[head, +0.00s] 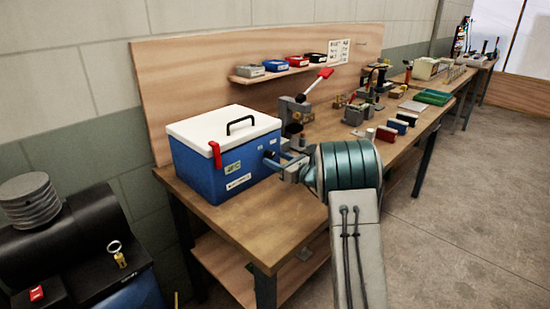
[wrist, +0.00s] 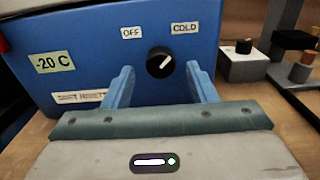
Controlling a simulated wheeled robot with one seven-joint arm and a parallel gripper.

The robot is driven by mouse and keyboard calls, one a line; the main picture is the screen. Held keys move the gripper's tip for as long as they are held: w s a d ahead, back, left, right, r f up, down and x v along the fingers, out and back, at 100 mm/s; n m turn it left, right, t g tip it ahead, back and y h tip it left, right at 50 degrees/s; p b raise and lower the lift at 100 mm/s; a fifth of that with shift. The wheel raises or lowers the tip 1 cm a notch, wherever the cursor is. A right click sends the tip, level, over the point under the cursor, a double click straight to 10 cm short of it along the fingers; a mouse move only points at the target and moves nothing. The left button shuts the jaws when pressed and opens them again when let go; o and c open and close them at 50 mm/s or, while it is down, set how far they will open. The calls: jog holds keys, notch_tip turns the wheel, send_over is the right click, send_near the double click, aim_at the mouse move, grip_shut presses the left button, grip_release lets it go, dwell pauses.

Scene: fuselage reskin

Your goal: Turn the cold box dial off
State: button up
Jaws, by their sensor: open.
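The cold box (head: 222,158) is a blue box with a white lid, a black handle and a red latch, standing on the near end of the wooden bench. Its dial (wrist: 160,62) is a round black knob on the blue front face, seen in the wrist view. The dial's white mark points up and right, toward the COLD label (wrist: 184,28); the OFF label (wrist: 131,33) is up and left. My gripper (wrist: 163,85) is open, its two blue fingers below and either side of the dial, with nothing between them. In the head view my arm hides the dial.
A lever press (head: 296,112) with a red handle stands behind my gripper on the bench (head: 230,215). In the wrist view a grey block (wrist: 243,64) with a black knob sits right of the box. Small bins (head: 272,65) line a shelf. The floor at right is clear.

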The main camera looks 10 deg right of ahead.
jog(key=shift+w+a, duration=0.35)
jog(key=shift+w, duration=0.1)
jog(key=c, duration=1)
